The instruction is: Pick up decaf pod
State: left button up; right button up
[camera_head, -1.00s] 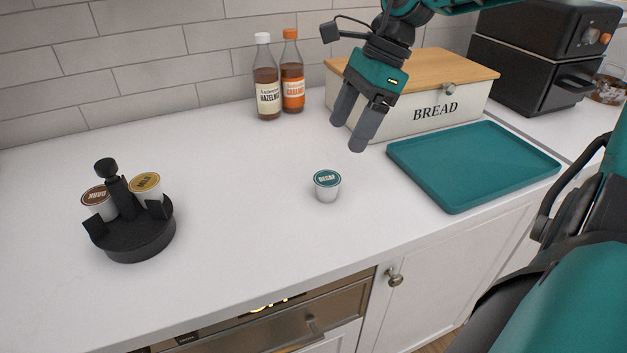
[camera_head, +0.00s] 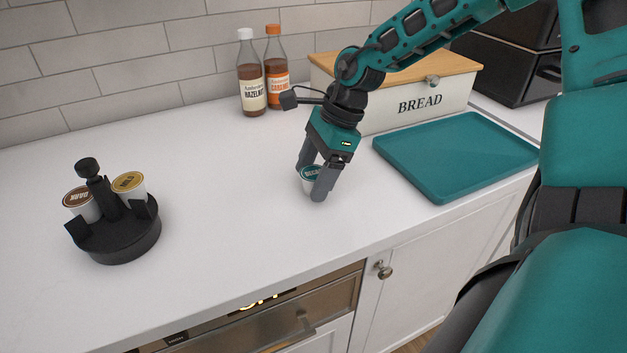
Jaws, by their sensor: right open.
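The decaf pod (camera_head: 308,183) is a small white cup with a teal lid, standing on the white counter near the middle of the view. My right gripper (camera_head: 311,186) is lowered over it with its fingers pointing down. The fingers are open, one on the far left side of the pod and one in front on its right, partly hiding it. I cannot tell whether either finger touches the pod. My left gripper is not in view.
A black pod carousel (camera_head: 122,243) with dark and gold pods stands at left. A teal tray (camera_head: 455,157) lies at right, before the bread box (camera_head: 420,104). Two syrup bottles (camera_head: 251,75) stand at the back wall. The counter between carousel and pod is clear.

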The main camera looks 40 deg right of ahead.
aim_at(313, 172)
jog(key=c, duration=1)
jog(key=shift+o, duration=0.2)
notch_tip(313, 172, up, 20)
jog(key=p, duration=0.1)
jog(key=shift+a, duration=0.1)
